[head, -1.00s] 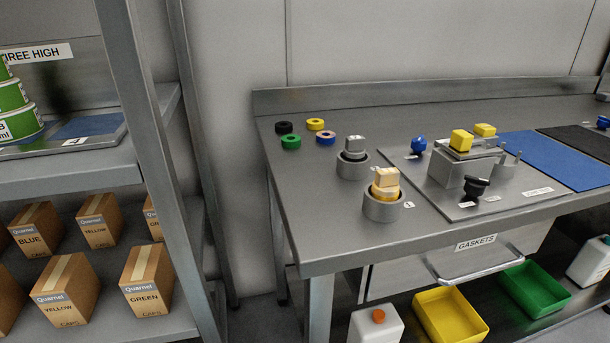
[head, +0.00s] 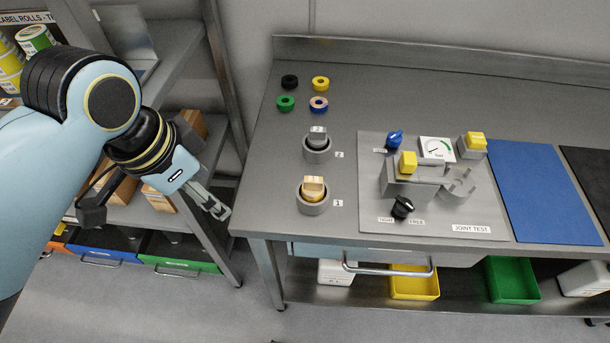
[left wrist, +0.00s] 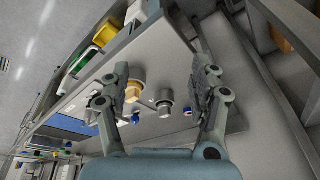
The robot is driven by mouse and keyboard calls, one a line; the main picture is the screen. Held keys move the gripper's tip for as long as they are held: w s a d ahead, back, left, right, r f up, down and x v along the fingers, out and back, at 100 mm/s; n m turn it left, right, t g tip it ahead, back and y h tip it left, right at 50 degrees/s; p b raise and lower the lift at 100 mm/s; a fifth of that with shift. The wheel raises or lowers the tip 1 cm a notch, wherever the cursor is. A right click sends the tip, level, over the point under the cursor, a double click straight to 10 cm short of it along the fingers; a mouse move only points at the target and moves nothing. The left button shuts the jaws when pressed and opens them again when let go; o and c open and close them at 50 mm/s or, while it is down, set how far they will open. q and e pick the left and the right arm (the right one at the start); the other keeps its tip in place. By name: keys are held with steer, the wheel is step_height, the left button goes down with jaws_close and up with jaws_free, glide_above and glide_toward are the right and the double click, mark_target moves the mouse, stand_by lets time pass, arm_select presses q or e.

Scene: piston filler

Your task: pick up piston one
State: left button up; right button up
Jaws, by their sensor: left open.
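Piston one (head: 313,186) is a tan, brass-coloured piece with a block-like top. It sits upright in a grey round holder (head: 314,205) beside a "1" label, near the bench's front left. A grey piston (head: 318,134) sits in a like holder behind it, by a "2" label. My left gripper (head: 217,206) is left of the bench's front corner, apart from both pistons. In the left wrist view its fingers (left wrist: 165,100) are spread and empty, with the tan piston (left wrist: 133,91) and the grey piston (left wrist: 164,103) showing between them farther off. My right gripper is not in view.
Several coloured rings (head: 286,103) lie at the bench's back left. A joint-test plate (head: 370,225) with knobs, a gauge and yellow-topped blocks is right of the pistons. A shelf rack (head: 175,80) stands left. Yellow (head: 415,285) and green (head: 512,280) bins sit below the bench.

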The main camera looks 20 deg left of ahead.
arm_select(q)
steer(key=w+d+r+m+g+h, duration=0.2)
steer(key=w+d+m+h, duration=0.1)
steer(key=w+d+m, duration=0.75)
glide_above(313, 179)
steer(key=a, duration=0.2)
steer(key=shift+n+h, duration=0.3)
steer(key=shift+n, duration=0.15)
steer(key=f, duration=0.4)
steer(key=shift+s+d+f, duration=0.2)
steer(key=shift+s, duration=0.1)
steer(key=x, duration=0.3)
steer(key=p+x, duration=0.1)
steer(key=x, duration=0.2)
steer(key=shift+a+f, duration=0.1)
steer(key=shift+a, duration=0.1)
jaws_close()
